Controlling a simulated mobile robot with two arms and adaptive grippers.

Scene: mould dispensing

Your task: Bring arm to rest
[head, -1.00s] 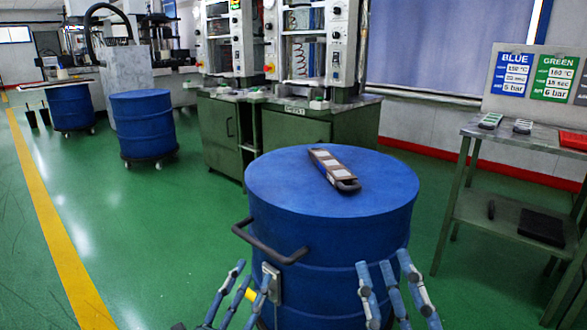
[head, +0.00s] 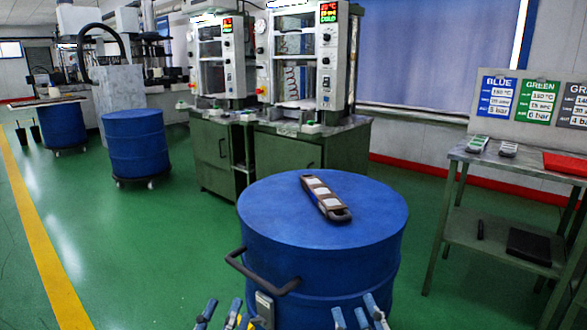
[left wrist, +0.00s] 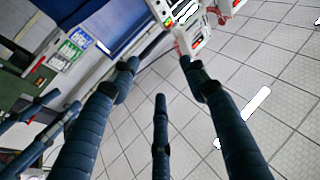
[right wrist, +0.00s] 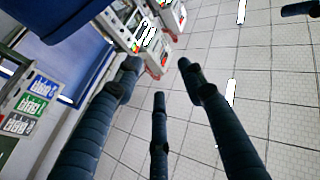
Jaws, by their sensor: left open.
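Both my grippers show at the bottom edge of the head view, in front of the blue drum. My left gripper (head: 222,312) is on the left, and its blue fingers are spread. My right gripper (head: 358,313) is on the right, and its fingers are also spread. Only the finger ends show there; the arms are below the frame. In the left wrist view, the fingers (left wrist: 160,80) stand wide apart with nothing between them. In the right wrist view, the fingers (right wrist: 155,80) also stand wide apart and empty.
The blue drum (head: 265,215) with a side handle stands close in front. A handled tool with pale blocks (head: 325,198) lies on its lid. A metal table (head: 545,165) stands right, with presses on green cabinets (head: 285,150) behind. Green floor (head: 120,250) is clear at left.

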